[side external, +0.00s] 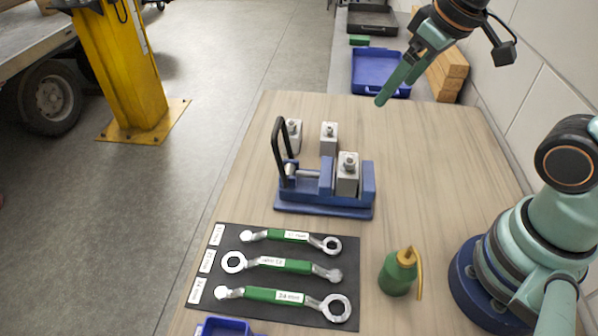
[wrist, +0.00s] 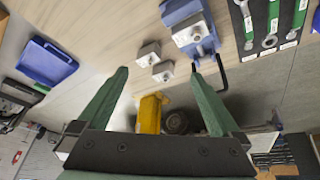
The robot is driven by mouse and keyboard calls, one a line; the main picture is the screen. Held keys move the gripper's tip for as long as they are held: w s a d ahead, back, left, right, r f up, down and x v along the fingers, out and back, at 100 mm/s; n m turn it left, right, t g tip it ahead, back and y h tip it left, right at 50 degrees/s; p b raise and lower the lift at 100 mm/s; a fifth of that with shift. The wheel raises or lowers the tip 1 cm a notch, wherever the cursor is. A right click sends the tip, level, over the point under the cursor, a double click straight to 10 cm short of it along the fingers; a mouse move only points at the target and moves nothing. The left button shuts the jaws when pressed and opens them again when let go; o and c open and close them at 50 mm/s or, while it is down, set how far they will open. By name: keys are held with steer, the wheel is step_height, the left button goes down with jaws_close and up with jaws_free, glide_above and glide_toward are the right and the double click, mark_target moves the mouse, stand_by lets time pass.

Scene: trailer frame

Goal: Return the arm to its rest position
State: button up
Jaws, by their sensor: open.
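My gripper (side external: 396,84) is raised above the far right part of the wooden table (side external: 440,150), with nothing between its fingers. In the wrist view my gripper (wrist: 158,85) has its two green fingers spread wide apart. The blue clamp fixture (side external: 325,208) with a black handle stands mid-table, well apart from the gripper. A metal block with a bolt (side external: 347,175) sits in the fixture. Two similar blocks, one at the left (side external: 293,135) and one at the right (side external: 329,138), stand behind it.
Several green-handled wrenches (side external: 285,265) lie on a black mat (side external: 230,240) at the front. A green bottle (side external: 398,273) stands beside them. A blue tray (side external: 380,72) and lumber (side external: 447,75) lie beyond the table. A wall runs along the right. The table's right half is mostly clear.

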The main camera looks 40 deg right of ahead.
steer(key=shift+s+d+r+m+t, duration=0.4)
steer(key=shift+d+m, duration=0.1)
steer(key=shift+m, duration=0.2)
